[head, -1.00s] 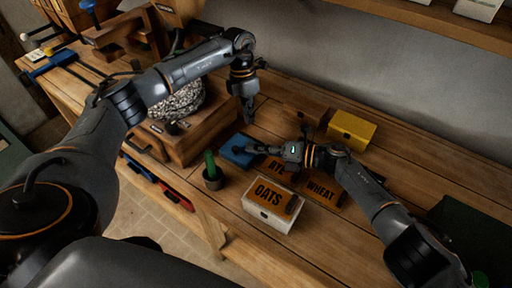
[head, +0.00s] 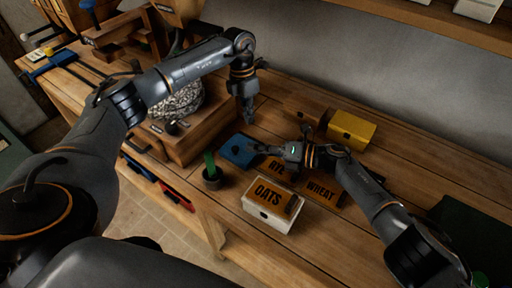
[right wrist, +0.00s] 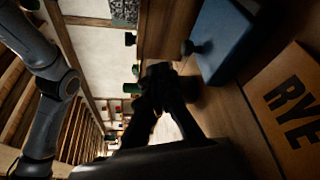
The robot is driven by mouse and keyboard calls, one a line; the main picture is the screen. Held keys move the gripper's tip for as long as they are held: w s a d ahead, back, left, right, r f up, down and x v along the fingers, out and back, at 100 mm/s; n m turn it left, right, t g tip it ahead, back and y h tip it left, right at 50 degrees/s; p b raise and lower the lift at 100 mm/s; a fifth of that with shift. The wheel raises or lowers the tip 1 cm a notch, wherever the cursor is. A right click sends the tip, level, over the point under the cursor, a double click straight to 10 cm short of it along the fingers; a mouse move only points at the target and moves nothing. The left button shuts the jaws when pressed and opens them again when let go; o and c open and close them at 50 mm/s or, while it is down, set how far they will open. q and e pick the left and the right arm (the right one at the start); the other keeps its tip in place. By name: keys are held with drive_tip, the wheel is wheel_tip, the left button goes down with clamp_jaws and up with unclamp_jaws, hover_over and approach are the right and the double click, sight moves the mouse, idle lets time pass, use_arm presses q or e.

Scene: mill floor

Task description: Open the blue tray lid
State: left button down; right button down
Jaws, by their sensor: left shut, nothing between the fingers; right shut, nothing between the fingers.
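The blue tray lid (head: 237,151) is a flat blue piece on the bench, between the wooden block and the rye board. In the right wrist view the blue lid (right wrist: 226,38) shows at the top, with a dark round knob (right wrist: 190,47) on its near side; it looks closed. My right gripper (head: 262,149) is shut and empty, just to the right of the lid; its dark fingers (right wrist: 158,82) show in the right wrist view, apart from the knob. My left gripper (head: 249,119) is shut and empty, pointing down above and behind the lid.
A white oats box (head: 266,215), rye board (head: 279,167) and wheat board (head: 321,190) lie close by. A yellow box (head: 351,130) stands behind. A dark cup (head: 212,181) with a green item stands near the front edge.

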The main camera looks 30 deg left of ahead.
use_arm(q)
drive_tip(key=c, duration=1.2)
unclamp_jaws()
